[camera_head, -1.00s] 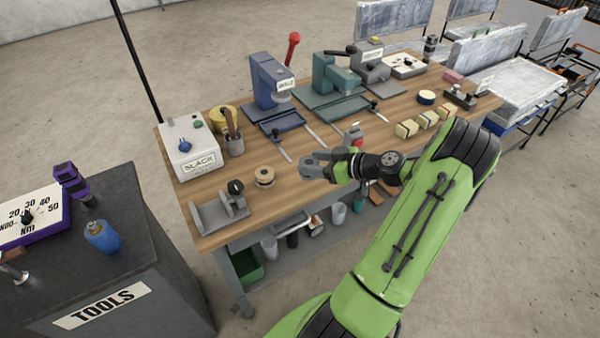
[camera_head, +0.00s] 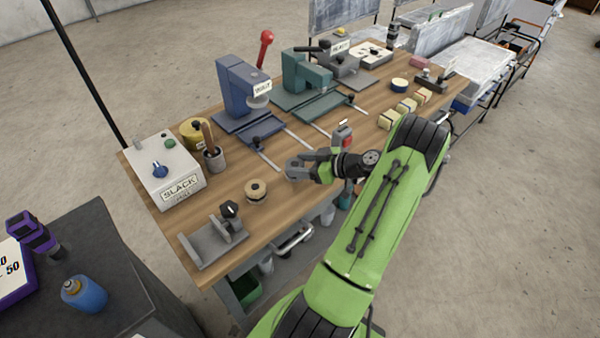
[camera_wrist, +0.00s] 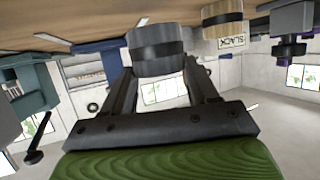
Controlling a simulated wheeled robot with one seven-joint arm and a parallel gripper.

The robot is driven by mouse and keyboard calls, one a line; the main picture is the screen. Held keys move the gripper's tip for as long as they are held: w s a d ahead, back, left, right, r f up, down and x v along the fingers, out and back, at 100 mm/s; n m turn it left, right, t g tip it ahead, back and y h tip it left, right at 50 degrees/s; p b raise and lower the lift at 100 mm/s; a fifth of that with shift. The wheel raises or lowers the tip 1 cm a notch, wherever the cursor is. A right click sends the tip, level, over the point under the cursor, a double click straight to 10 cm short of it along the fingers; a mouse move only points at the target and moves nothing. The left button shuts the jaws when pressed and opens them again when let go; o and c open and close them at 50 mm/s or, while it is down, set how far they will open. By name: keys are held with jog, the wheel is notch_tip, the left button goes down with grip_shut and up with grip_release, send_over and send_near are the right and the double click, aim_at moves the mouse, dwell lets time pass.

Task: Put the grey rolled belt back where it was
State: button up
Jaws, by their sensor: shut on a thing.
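The grey rolled belt (camera_wrist: 157,50), a short grey roll with a dark band around it, sits between the fingertips of my gripper (camera_wrist: 155,75) in the wrist view. My gripper is shut on it. In the head view my gripper (camera_head: 303,166) is over the front part of the wooden bench (camera_head: 240,205), with the grey roll at its tip. It is right of a tan rolled belt (camera_head: 256,190), which stands on the bench, and apart from it. I cannot tell from the head view how high the grey roll is above the bench top.
A grey fixture (camera_head: 215,240) stands at the bench's near-left corner and the SLACK box (camera_head: 165,175) behind it. Blue (camera_head: 240,90) and teal (camera_head: 300,80) machines stand farther back. Several tan blocks (camera_head: 405,105) lie to the right. Bare wood surrounds the tan roll.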

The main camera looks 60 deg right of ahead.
jog(key=shift+f, duration=1.3)
jog(key=shift+f, duration=0.1)
jog(key=o, duration=1.2)
jog(key=shift+b, duration=0.3)
jog(key=shift+c, duration=0.2)
